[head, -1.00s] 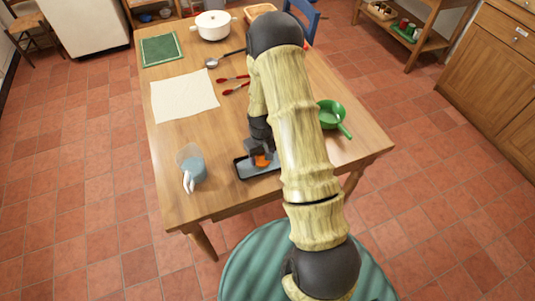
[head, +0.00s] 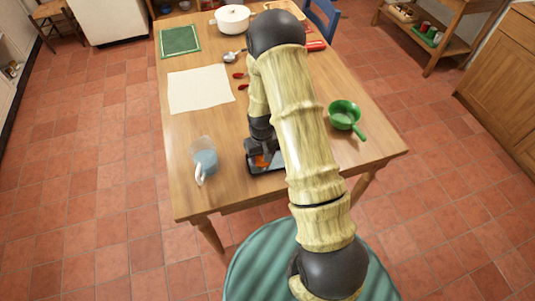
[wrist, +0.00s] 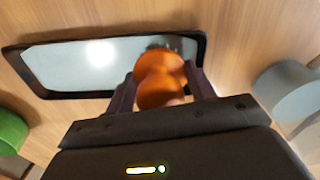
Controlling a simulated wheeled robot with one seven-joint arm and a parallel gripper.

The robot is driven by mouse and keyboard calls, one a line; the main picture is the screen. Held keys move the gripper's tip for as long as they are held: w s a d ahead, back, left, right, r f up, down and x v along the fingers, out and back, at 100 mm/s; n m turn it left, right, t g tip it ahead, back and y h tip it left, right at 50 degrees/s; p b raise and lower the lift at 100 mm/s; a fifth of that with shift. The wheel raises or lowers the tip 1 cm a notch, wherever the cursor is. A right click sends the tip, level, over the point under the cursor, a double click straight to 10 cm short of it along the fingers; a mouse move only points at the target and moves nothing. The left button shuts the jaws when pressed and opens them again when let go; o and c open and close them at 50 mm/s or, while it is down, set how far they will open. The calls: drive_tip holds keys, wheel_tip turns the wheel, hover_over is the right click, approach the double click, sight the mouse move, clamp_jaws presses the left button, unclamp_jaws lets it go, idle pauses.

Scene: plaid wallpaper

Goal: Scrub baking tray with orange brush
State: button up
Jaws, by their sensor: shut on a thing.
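The baking tray (wrist: 55,92) is a dark-rimmed rectangle with a shiny pale grey inside, lying on the wooden table. Its left part (head: 251,165) shows in the head view; my arm hides the rest. The orange brush (wrist: 160,82) has a rounded handle, and it also shows in the head view (head: 262,161). My gripper (wrist: 163,88) is shut on the brush, one dark finger on each side. In the head view my gripper (head: 263,150) is over the tray's left part. The brush head is mostly hidden, so contact with the tray is unclear.
A clear jug with bluish contents (head: 204,162) stands left of the tray, and a green pan (head: 344,115) stands to the right. A cream cloth (head: 200,88), red-handled utensils (head: 242,86), a ladle (head: 231,57) and a white pot (head: 232,18) are farther back.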

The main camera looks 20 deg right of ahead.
drive_tip(key=shift+a, duration=0.35)
drive_tip(key=shift+r, duration=0.1)
wheel_tip(320, 180, up, 8)
drive_tip(key=p, duration=0.5)
drive_tip(key=shift+p, duration=0.4)
drive_tip(key=shift+f, duration=0.25)
wheel_tip(320, 180, down, 3)
drive_tip(key=shift+w+f+m, duration=0.15)
drive_tip(key=shift+m, duration=0.65)
